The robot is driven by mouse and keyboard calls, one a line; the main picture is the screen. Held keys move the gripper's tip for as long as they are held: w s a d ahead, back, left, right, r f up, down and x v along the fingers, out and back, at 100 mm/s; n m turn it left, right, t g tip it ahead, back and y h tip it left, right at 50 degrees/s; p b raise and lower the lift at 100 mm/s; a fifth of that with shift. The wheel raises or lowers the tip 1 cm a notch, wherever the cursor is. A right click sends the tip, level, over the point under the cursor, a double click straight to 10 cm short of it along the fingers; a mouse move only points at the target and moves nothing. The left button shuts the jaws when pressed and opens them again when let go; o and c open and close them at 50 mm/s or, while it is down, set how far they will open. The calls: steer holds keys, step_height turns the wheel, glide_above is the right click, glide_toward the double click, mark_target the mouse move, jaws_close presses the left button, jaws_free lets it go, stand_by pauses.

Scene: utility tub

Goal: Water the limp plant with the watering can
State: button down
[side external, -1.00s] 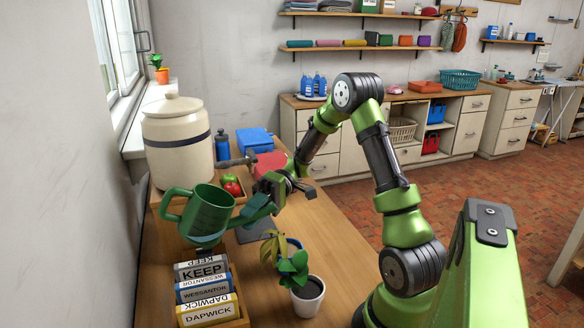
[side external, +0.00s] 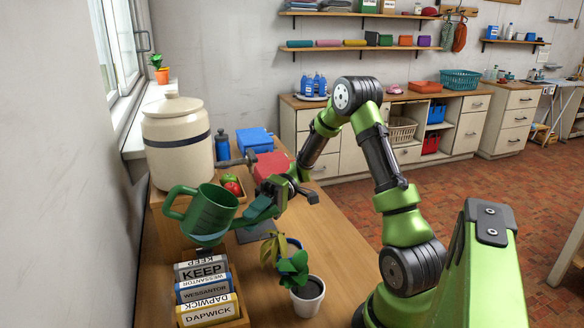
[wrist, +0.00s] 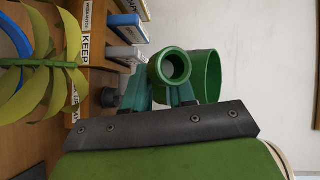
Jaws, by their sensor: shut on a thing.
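The green watering can (side external: 212,209) is held in the air above the left end of the wooden table, its handle pointing left. My gripper (side external: 258,210) is shut on the can on its right side; the exact grip is partly hidden. In the wrist view the can (wrist: 207,76) shows its round opening facing the camera, between my teal fingers (wrist: 172,92). The limp plant (side external: 268,249) has drooping yellowish leaves and a blue pot (side external: 294,243), partly hidden behind a green-leaved plant (side external: 293,267) in a white pot. Its leaves (wrist: 40,65) also show in the wrist view.
A box of labelled files (side external: 207,291) stands below the can. A large lidded crock (side external: 178,140), a crate with red and green produce (side external: 231,187), a red box (side external: 271,165) and a blue box (side external: 254,141) stand farther back. The table's right part is clear.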

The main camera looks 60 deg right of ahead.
mark_target(236, 199)
steer(key=shift+s+d+f+y, duration=0.25)
steer(key=shift+f+y, duration=0.05)
steer(key=shift+f, duration=0.25)
stand_by(1.1)
steer(key=shift+w+a+r+m+h, duration=0.1)
steer(key=shift+w+a+r+h, duration=0.15)
steer(key=shift+r, duration=0.15)
steer(key=shift+w+a+r+m+h, duration=0.1)
steer(key=shift+w+a+r+h, duration=0.1)
steer(key=shift+r+h, duration=0.15)
steer(key=shift+w+a+r+m+h, duration=0.1)
steer(key=shift+w+a+r+h, duration=0.1)
steer(key=shift+r, duration=0.25)
steer(key=shift+w+a+r+m+g+h, duration=0.15)
steer(key=shift+r+m+g+h, duration=0.15)
steer(key=shift+r, duration=0.25)
steer(key=shift+w+a+r+m+g+h, duration=0.1)
steer(key=shift+w+a+r+m+h, duration=0.1)
steer(key=shift+r+h, duration=0.3)
steer(key=shift+w+a+r+m+g+h, duration=0.15)
steer(key=shift+r+m+g+h, duration=0.05)
steer(key=shift+r, duration=0.45)
steer(key=shift+w+a+r+m+g+h, duration=0.4)
steer(key=shift+m+h, duration=0.1)
steer(key=shift+h, duration=0.3)
